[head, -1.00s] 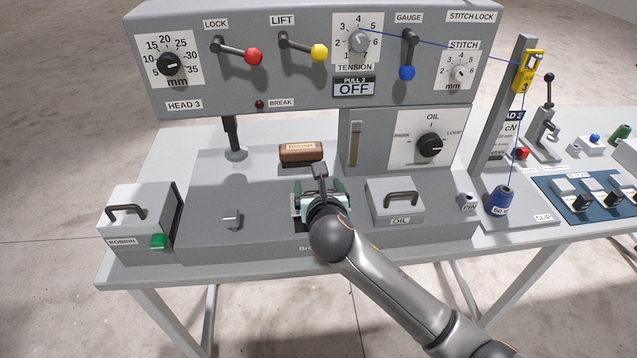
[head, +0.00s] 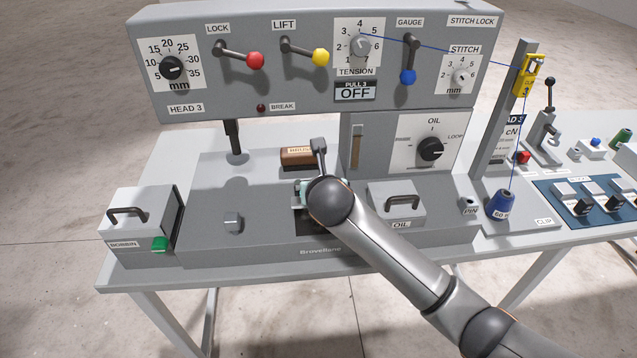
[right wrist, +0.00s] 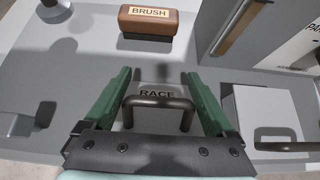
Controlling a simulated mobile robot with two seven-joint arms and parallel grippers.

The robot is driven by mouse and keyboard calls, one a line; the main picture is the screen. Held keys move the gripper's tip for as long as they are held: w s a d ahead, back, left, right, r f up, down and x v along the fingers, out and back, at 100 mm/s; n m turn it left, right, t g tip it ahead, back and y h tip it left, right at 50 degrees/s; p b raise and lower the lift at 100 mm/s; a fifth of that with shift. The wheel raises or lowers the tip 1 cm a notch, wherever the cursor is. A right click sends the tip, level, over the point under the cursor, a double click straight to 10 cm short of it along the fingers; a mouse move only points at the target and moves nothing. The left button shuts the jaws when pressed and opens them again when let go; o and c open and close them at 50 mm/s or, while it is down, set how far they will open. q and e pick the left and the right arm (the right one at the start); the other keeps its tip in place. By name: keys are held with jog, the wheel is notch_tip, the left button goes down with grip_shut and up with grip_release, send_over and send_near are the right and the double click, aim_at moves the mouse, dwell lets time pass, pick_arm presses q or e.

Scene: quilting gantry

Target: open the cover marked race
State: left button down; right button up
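The race cover shows in the right wrist view as a grey surface with a RACE label (right wrist: 157,93) and a dark bar handle (right wrist: 160,103). My right gripper (right wrist: 158,75) is open, with one green finger on each side of the handle. The handle shows between the fingers; contact and exact height above it cannot be told. In the head view my right arm hides most of the cover and gripper, and only a pale green part of the gripper (head: 301,190) shows. My left gripper is in neither view.
A brown brush (head: 297,157) lies just behind my right gripper. The oil box (head: 397,204) with a handle stands close on the right. A small grey block (head: 233,222) is on the bed at left, with the bobbin box (head: 140,220) beyond. The machine head (head: 300,95) overhangs behind.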

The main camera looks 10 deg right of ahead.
jog(key=shift+o, duration=0.6)
jog(key=v, duration=1.2)
jog(key=shift+r, duration=0.15)
jog(key=shift+s, duration=0.15)
